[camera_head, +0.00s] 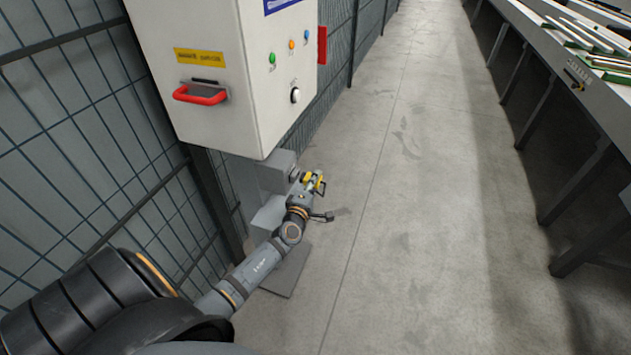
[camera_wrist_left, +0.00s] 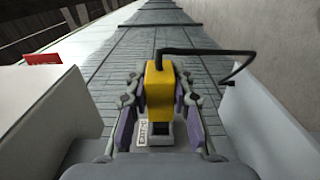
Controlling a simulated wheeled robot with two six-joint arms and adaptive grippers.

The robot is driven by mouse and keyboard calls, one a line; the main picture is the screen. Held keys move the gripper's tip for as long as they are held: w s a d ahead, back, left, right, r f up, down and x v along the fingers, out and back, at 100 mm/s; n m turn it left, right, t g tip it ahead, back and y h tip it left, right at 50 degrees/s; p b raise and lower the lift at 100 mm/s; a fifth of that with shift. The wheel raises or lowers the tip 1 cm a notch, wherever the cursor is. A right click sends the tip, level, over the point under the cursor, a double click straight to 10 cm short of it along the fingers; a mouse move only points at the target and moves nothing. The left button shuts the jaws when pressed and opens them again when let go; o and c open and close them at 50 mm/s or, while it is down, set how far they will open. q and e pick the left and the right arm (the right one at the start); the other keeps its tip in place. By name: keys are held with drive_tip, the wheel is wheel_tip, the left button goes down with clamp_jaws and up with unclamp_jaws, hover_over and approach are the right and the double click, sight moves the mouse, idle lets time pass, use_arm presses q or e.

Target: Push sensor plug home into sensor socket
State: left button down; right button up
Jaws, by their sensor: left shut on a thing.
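The sensor plug (camera_wrist_left: 159,88) is a yellow block with a black cable that runs off to the right in the left wrist view. My left gripper (camera_wrist_left: 159,100) is shut on it, one purple-padded finger on each side. In the head view the left gripper (camera_head: 313,182) and the yellow plug (camera_head: 319,184) are small, just below the cabinet's lower corner. A dark round fitting (camera_head: 294,173) on a grey box beside the gripper may be the sensor socket. The plug appears apart from it. My right gripper is not in view.
A white control cabinet (camera_head: 207,108) with a red handle (camera_head: 200,96) hangs above the gripper. A wire fence (camera_head: 80,130) runs along the left. The floor (camera_head: 400,200) to the right is clear up to the runout table (camera_head: 555,62).

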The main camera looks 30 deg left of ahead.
use_arm(q)
drive_tip(key=shift+a, duration=0.2)
drive_tip(key=shift+s+a, duration=0.15)
drive_tip(key=shift+a, duration=0.15)
drive_tip(key=shift+s+a, duration=0.2)
drive_tip(key=shift+a, duration=0.65)
drive_tip(key=c, duration=1.1)
unclamp_jaws()
drive_tip(key=shift+o, duration=0.2)
drive_tip(key=v, duration=1.2)
